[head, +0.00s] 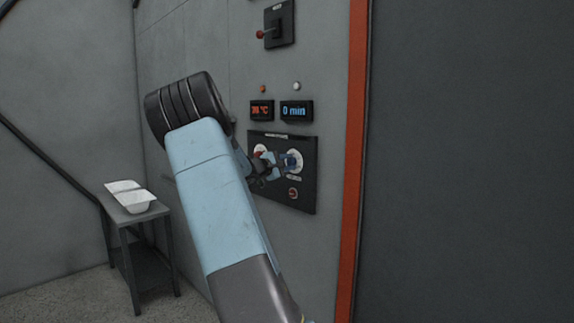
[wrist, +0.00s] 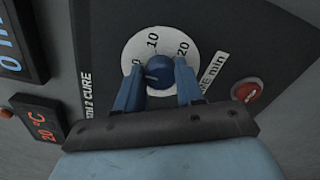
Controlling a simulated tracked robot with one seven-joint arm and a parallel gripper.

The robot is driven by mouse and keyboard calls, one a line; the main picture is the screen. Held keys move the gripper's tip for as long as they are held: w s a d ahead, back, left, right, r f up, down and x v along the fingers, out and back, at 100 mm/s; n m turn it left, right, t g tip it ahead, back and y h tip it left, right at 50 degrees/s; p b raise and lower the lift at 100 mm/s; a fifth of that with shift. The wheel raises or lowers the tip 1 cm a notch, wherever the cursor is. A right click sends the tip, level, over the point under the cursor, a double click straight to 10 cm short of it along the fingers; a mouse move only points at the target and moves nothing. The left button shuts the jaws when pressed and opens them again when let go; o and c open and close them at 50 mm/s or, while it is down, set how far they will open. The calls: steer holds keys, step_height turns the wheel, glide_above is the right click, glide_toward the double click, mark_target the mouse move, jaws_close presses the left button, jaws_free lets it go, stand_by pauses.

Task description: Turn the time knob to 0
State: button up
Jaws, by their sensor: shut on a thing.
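The time knob (wrist: 159,72) is blue and round, on a white dial (wrist: 165,42) marked 0, 10 and 20 with "min" beside it. My gripper (wrist: 158,88) has its two blue fingers on either side of the knob, shut on it. In the head view my gripper (head: 281,163) is at the right dial (head: 297,160) of the black control panel (head: 306,198). The time display (head: 294,111) reads "0 min".
A temperature display (head: 261,110) is left of the time display. A red button (wrist: 247,91) sits close to the dial, and a lever with a red knob (head: 260,34) is higher on the wall. White bathtub shells (head: 134,200) lie on a small table (head: 152,213) at the left.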

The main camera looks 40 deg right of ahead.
steer(key=shift+f, duration=0.15)
steer(key=o, duration=1)
steer(key=shift+o, duration=0.2)
steer(key=shift+a, duration=0.1)
steer(key=a, duration=1.3)
steer(key=shift+s+a, duration=0.3)
steer(key=shift+s, duration=0.15)
steer(key=shift+s+f, duration=0.1)
steer(key=s+a+f+m+g+y, duration=0.1)
steer(key=s+a+f+m+y, duration=0.2)
steer(key=s, duration=0.4)
steer(key=s+a+f+m+y, duration=0.1)
steer(key=s+a+y, duration=0.35)
steer(key=s, duration=0.25)
steer(key=s+a+m+t+y, duration=0.1)
steer(key=s+a+y, duration=0.4)
steer(key=s+a, duration=0.5)
steer(key=s+a+m+t+y, duration=0.1)
steer(key=s+a+t+y, duration=0.3)
steer(key=s+a, duration=0.6)
steer(key=a+y, duration=0.1)
steer(key=a, duration=0.4)
steer(key=shift+s+r, duration=0.15)
steer(key=shift+s, duration=0.15)
